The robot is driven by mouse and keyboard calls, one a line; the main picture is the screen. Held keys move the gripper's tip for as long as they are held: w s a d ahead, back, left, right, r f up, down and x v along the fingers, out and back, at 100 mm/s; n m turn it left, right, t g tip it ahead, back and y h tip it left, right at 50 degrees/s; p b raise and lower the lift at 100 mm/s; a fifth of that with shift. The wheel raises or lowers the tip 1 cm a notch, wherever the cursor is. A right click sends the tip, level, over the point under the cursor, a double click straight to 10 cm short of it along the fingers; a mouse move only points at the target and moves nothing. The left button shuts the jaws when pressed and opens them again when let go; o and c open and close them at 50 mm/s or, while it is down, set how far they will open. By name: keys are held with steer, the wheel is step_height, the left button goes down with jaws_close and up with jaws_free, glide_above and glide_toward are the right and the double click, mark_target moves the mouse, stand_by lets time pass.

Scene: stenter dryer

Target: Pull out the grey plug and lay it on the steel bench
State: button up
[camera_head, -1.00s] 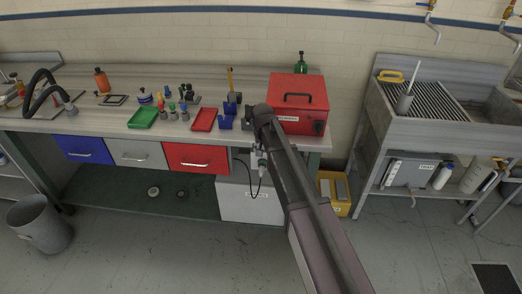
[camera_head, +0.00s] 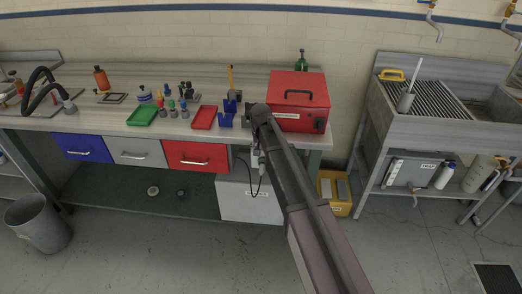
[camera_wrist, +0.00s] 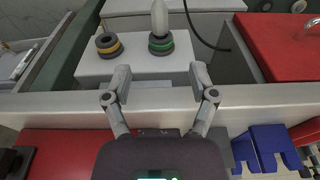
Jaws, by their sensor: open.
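In the wrist view a grey plug (camera_wrist: 159,18) stands in a socket with a green ring (camera_wrist: 161,44) on a pale panel (camera_wrist: 140,64). Beside it, to the left, is an empty-looking socket with a yellow ring (camera_wrist: 108,45). My gripper (camera_wrist: 159,80) is open and empty; its fingertips are apart, just short of the green-ringed socket in the picture. In the head view my arm reaches over the front edge of the long bench (camera_head: 95,122) and hides much of the plug area. I cannot tell whether this long bench is the steel one.
A black cable (camera_wrist: 205,38) runs beside the plug. The bench edge (camera_wrist: 260,96) crosses below my fingers. A red box (camera_head: 310,88), blue holder (camera_head: 227,118) and red tray (camera_head: 204,118) stand nearby. A metal sink unit (camera_head: 425,128) with a ribbed drainer stands to the right.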

mark_target(262, 167)
steer(key=shift+w+f+b, duration=0.3)
steer(key=shift+f+b, duration=1.55)
steer(key=shift+f, duration=0.1)
steer(key=shift+w+f+b, duration=0.3)
steer(key=shift+f+b, duration=1.6)
steer(key=shift+f, duration=0.05)
steer(key=shift+w+f+b, duration=0.3)
steer(key=shift+f+b, duration=1.55)
steer(key=shift+f, duration=0.1)
jaws_close()
